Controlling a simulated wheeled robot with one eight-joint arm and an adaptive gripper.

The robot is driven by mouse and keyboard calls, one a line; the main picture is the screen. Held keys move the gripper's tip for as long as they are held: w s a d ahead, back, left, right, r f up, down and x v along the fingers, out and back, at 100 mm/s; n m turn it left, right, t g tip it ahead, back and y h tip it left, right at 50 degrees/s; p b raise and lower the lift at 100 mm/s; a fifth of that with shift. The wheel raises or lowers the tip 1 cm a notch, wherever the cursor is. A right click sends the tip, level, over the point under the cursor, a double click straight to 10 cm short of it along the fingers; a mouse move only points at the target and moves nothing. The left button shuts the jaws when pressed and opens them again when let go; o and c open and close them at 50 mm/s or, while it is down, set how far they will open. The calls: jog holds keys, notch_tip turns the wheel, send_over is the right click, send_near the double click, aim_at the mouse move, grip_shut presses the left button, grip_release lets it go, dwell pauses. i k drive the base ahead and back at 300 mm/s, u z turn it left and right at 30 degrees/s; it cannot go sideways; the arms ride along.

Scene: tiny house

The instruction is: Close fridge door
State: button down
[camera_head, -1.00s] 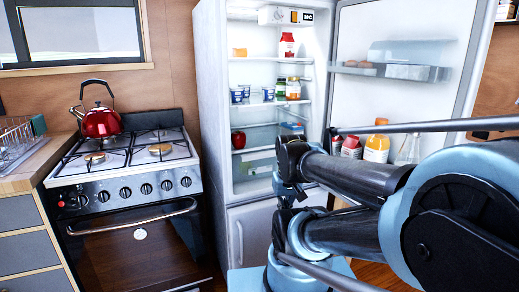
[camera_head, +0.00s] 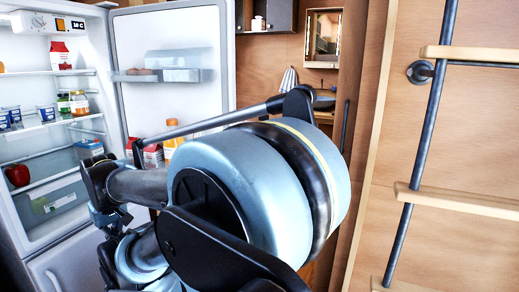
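The fridge (camera_head: 60,275) stands at the left of the head view with its upper compartment open. Its door (camera_head: 216,28) is swung wide to the right and shows its inner side, with a clear shelf and bottles and cartons in a lower rack. My arm covers the lower part of the door. My gripper's fingers cannot be made out; the far end of my arm is in front of the fridge, below the door rack. Whether it touches the door cannot be told.
Food stands on the fridge shelves, including a red apple (camera_head: 17,175) and a carton (camera_head: 60,55). To the right are a wooden wall (camera_head: 450,130) and a ladder (camera_head: 418,150). A small sink area (camera_head: 324,100) lies behind the door.

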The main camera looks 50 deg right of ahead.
aim_at(145, 106)
jog(key=z, duration=0.15)
jog(key=k, duration=0.9)
jog(key=u, duration=0.05)
